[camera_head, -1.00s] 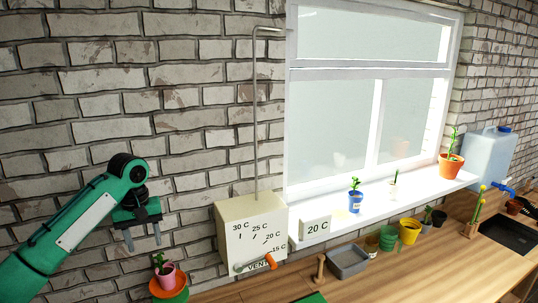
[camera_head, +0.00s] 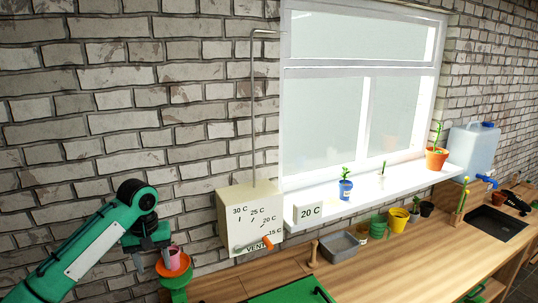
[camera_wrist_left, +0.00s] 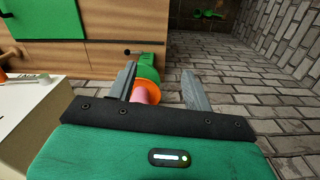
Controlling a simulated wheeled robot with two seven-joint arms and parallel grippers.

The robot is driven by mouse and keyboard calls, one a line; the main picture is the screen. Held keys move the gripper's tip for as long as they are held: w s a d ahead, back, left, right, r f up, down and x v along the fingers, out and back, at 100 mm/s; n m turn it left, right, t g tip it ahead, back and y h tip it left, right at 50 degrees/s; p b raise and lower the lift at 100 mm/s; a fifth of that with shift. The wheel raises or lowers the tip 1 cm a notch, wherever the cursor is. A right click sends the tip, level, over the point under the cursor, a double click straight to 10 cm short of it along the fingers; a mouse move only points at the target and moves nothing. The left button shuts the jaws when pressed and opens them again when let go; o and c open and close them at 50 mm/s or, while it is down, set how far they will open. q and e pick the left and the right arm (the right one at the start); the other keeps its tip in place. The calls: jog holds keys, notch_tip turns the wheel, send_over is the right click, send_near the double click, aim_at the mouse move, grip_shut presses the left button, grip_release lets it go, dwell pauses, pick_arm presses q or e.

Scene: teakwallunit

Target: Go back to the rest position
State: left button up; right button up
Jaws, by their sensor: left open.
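The plant in the pink pot is hidden behind my gripper in the head view. My right gripper is not in view.
A vent box (camera_head: 237,223) with an orange-tipped lever is on the wall right of my left arm. A wooden counter (camera_head: 360,263) carries a grey tub (camera_head: 338,246) and several pots. Potted plants stand on the white sill (camera_head: 365,200). Bare brick wall lies above my arm.

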pick_arm(q)
jog(key=s+d+f+m+t+h, duration=0.1)
jog(key=s+d+f+m, duration=0.2)
jog(key=s+d+f, duration=0.5)
jog(key=s+d+f+m+t+h, duration=0.15)
jog(key=s+d+f, duration=0.35)
jog(key=s+f, duration=0.65)
jog(key=s+a+f+m+t+y, duration=0.1)
jog(key=s+a, duration=0.2)
jog(key=s, duration=0.6)
jog(key=s+a+f+y, duration=0.1)
jog(key=s+a, duration=0.3)
jog(key=s, duration=0.6)
notch_tip(320, 180, down, 35)
jog(key=g+b, duration=0.1)
jog(key=b, duration=0.3)
jog(key=s+a+f+b, duration=0.1)
jog(key=s+f, duration=0.8)
jog(key=f, duration=0.2)
jog(key=s+a+f+g+b, duration=0.1)
jog(key=s+f+b, duration=0.1)
jog(key=s+f, duration=0.8)
notch_tip(320, 180, down, 2)
jog(key=shift+s+a+f+b, duration=0.1)
jog(key=shift+s+a+b, duration=0.1)
jog(key=shift+a+b, duration=0.15)
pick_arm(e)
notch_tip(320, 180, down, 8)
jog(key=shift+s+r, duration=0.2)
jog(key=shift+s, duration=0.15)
